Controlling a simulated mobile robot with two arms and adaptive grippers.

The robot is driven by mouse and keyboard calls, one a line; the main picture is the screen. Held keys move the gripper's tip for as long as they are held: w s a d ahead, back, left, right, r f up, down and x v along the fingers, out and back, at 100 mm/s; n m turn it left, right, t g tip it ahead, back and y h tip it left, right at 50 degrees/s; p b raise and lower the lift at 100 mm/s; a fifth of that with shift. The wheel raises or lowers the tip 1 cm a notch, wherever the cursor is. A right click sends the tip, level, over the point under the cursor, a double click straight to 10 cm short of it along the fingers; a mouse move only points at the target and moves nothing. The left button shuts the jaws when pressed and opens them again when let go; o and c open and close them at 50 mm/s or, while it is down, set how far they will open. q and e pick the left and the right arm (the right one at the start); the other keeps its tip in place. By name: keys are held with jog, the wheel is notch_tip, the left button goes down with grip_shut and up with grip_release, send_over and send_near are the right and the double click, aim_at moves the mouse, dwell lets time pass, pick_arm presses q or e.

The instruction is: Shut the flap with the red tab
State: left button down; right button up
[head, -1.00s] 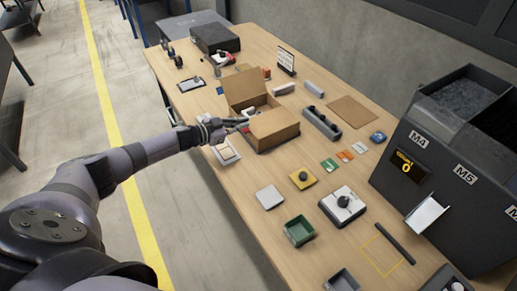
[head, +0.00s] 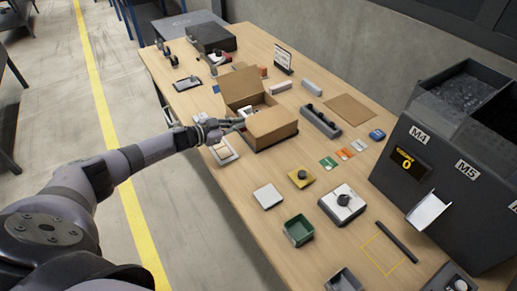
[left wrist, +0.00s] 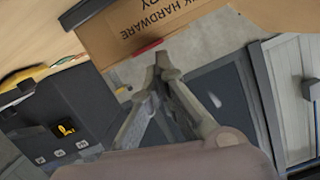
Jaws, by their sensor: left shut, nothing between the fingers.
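An open cardboard box (head: 278,136) stands on the table. One flap (head: 240,86) stands up at its back left, and another panel (head: 271,122) covers its near right part. My left gripper (head: 239,122) is at the box's left side, fingers shut and empty. In the left wrist view its fingertips (left wrist: 163,62) are close to a red tab (left wrist: 147,48) on the edge of a printed cardboard panel (left wrist: 150,22). I cannot tell whether they touch it. The red tab is not clear in the head view. My right gripper is not in view.
A white-framed tray (head: 224,152) lies just below the gripper. A grey block with dark knobs (head: 320,122) stands right of the box. A dark bin feeder (head: 440,170) fills the table's right side. The table between holds small pads and cards.

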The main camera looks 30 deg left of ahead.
pick_arm(q)
jog(key=s+a+r+p, duration=0.2)
jog(key=s+a+r, duration=0.3)
jog(key=s, duration=0.3)
jog(key=shift+s+r, duration=0.2)
jog(key=shift+r, duration=0.5)
jog(key=shift+d, duration=0.1)
